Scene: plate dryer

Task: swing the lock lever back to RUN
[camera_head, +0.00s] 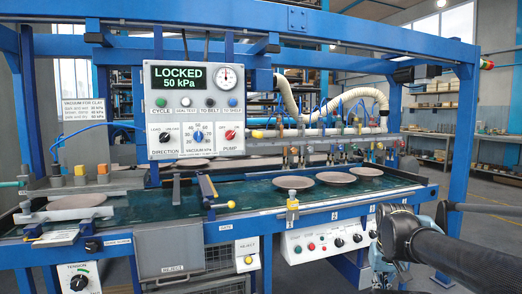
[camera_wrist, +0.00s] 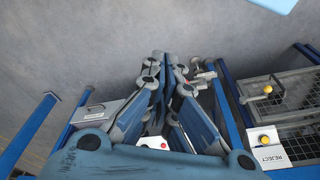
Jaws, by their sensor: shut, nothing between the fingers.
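I cannot make out a lever marked RUN in either view. The sign (camera_head: 180,77) on the dryer reads LOCKED, 50 kPa. A lever with a yellow-tipped bar (camera_head: 207,188) stands at the front edge of the belt in the head view; I cannot tell if it is the lock lever. A yellow knob on a bar (camera_wrist: 267,89) shows at the right of the wrist view. My gripper (camera_wrist: 163,65) is shut and empty in the wrist view. In the head view my arm reaches in from the lower right, apart from that yellow-tipped lever.
Round plates (camera_head: 335,177) lie on the green belt (camera_head: 260,190). A control box (camera_head: 325,238) with knobs and buttons hangs below the front rail. A REJECT bin (camera_head: 172,254) and a yellow REJECT button (camera_head: 248,260) sit to its left. Blue posts and rails frame the machine.

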